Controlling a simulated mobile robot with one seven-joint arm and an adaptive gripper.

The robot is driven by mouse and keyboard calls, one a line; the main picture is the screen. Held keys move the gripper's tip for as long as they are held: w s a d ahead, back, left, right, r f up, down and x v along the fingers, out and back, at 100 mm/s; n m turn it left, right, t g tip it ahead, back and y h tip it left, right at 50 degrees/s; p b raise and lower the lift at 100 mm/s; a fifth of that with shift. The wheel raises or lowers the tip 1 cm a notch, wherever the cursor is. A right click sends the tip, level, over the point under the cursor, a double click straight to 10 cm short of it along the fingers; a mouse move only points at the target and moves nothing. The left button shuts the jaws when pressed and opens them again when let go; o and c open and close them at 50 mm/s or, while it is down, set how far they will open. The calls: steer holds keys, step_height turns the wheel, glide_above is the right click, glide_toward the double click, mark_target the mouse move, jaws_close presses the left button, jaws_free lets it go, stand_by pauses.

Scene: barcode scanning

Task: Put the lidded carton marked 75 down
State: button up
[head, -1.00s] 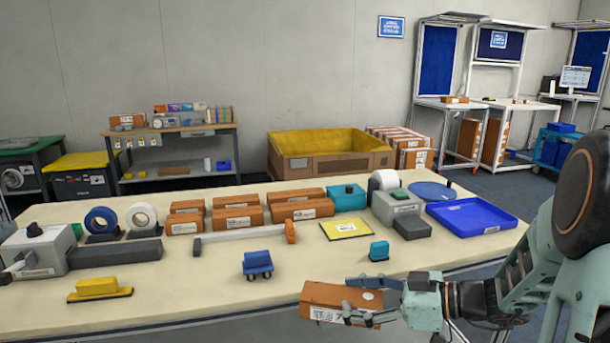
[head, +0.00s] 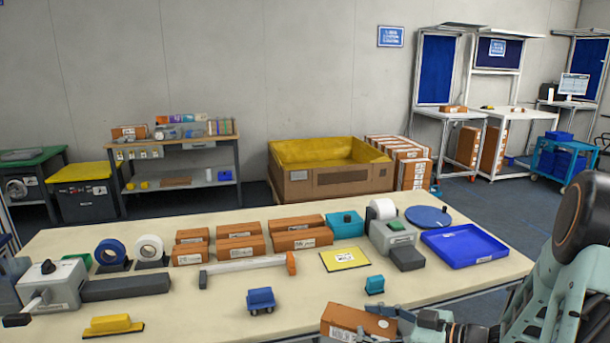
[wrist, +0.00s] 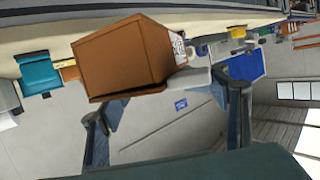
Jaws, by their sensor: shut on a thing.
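The lidded carton (head: 352,322) is a brown box with a white barcode label at the bottom of the head view, in front of the table's near edge. Its printed number is too small to read now. In the wrist view the carton (wrist: 120,52) fills the upper middle, tilted in the picture. My gripper (head: 392,318) is shut on the carton from the right in the head view. In the wrist view its two dark fingers reach up on either side, and the contact is partly hidden. The cream table (head: 200,300) lies beyond the carton.
Several brown cartons (head: 240,244) stand in rows mid-table. A blue tray (head: 465,245) is at the right, with a yellow-topped pad (head: 345,259) left of it. A teal block (head: 374,285) and a blue wheeled block (head: 260,300) stand near the front edge. Bare tabletop lies between them.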

mark_target(366, 325)
step_height(366, 325, up, 7)
steer(key=p, duration=0.8)
steer(key=shift+f, duration=0.2)
steer(key=shift+s+a+f, duration=0.1)
steer(key=shift+a, duration=0.05)
